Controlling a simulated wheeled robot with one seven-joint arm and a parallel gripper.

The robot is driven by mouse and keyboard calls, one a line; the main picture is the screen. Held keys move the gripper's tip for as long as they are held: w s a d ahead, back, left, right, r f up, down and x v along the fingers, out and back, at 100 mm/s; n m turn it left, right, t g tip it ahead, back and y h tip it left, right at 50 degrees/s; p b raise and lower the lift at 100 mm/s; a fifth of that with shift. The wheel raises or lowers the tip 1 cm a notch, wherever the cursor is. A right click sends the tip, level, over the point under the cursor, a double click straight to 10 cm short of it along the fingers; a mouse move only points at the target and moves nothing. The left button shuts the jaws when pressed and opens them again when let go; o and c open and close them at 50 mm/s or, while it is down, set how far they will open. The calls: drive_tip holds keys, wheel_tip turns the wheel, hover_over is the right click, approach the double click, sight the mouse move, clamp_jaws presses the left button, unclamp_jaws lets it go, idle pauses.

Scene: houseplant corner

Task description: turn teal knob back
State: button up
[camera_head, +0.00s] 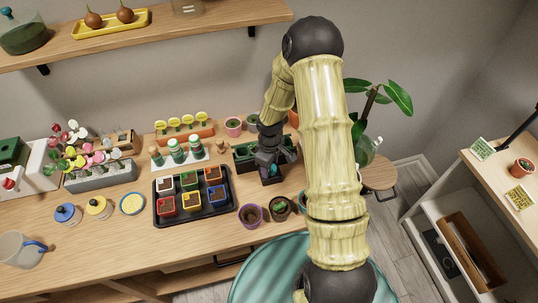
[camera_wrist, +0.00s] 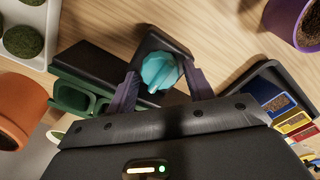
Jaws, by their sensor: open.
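The teal knob (camera_wrist: 160,72) is a rounded, ridged knob on a small dark box (camera_wrist: 150,42) in the wrist view. My gripper (camera_wrist: 162,88) is open, with one dark finger on each side of the knob. I cannot tell whether either finger touches it. In the head view my gripper (camera_head: 267,161) points down at the dark box (camera_head: 271,177), and the knob is mostly hidden there.
A green planter (camera_wrist: 72,98) sits close beside the box. A black tray (camera_head: 193,217) of coloured pots stands to the left. A purple pot (camera_head: 250,216) is in front, and a terracotta pot (camera_wrist: 18,108) is nearby.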

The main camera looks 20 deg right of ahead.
wheel_tip(320, 180, up, 17)
drive_tip(key=b, duration=0.1)
drive_tip(key=shift+r+b, duration=0.15)
drive_tip(key=shift+b, duration=0.15)
drive_tip(key=shift+s, duration=0.1)
idle(0.4)
drive_tip(key=s+r+m+t, duration=0.2)
drive_tip(key=s+m, duration=0.7)
drive_tip(key=s, duration=0.5)
drive_tip(key=shift+s+a+r+t, duration=0.2)
drive_tip(key=shift+s+r+t, duration=0.1)
drive_tip(key=shift+r, duration=0.3)
